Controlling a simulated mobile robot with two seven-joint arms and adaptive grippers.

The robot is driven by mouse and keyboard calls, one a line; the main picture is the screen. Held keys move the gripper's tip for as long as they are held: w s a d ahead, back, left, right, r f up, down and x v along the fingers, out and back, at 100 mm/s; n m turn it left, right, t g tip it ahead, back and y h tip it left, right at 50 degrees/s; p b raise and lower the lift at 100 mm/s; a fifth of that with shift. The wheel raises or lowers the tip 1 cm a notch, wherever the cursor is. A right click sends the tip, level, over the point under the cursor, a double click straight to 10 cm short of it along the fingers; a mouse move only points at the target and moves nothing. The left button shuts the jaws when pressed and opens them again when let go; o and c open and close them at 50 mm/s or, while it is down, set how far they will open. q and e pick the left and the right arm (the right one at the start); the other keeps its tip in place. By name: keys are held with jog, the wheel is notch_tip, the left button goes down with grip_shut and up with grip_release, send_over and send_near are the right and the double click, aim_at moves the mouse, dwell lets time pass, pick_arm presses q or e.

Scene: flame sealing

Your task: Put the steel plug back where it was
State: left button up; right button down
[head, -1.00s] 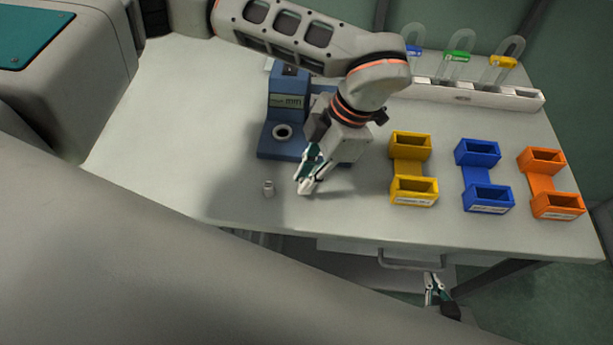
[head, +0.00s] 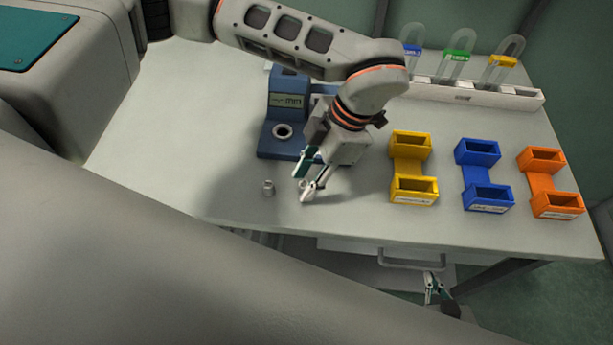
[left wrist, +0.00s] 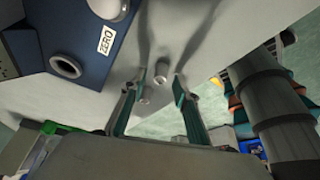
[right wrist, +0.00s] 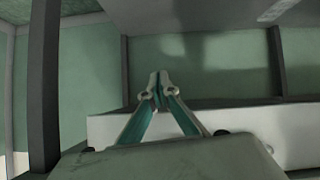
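A small grey metal cylinder (head: 268,187) stands on the table left of my left gripper (head: 309,183). A second small grey piece (head: 303,185) shows between the left fingertips, partly hidden. In the left wrist view the fingers are apart. One cylinder (left wrist: 145,93) is between them, nearer the left finger, and another (left wrist: 162,70) stands just beyond the tips. I cannot tell for sure which one is the steel plug. The blue device (head: 282,147) with a round ring stands behind them. My right gripper (right wrist: 158,90) is shut and empty, low beyond the table's front edge.
Yellow (head: 414,190), blue (head: 488,196) and orange (head: 556,205) holders stand to the right. A white rack (head: 465,97) with clear looped tubes is at the back right. The table (head: 180,150) is bare to the left. A drawer handle (head: 410,264) is below the front edge.

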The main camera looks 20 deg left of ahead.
pick_arm(q)
jog(key=b+v, duration=0.1)
jog(key=v, duration=1)
jog(key=shift+d+r, duration=0.15)
jog(key=shift+r, duration=0.25)
jog(key=shift+w, duration=0.1)
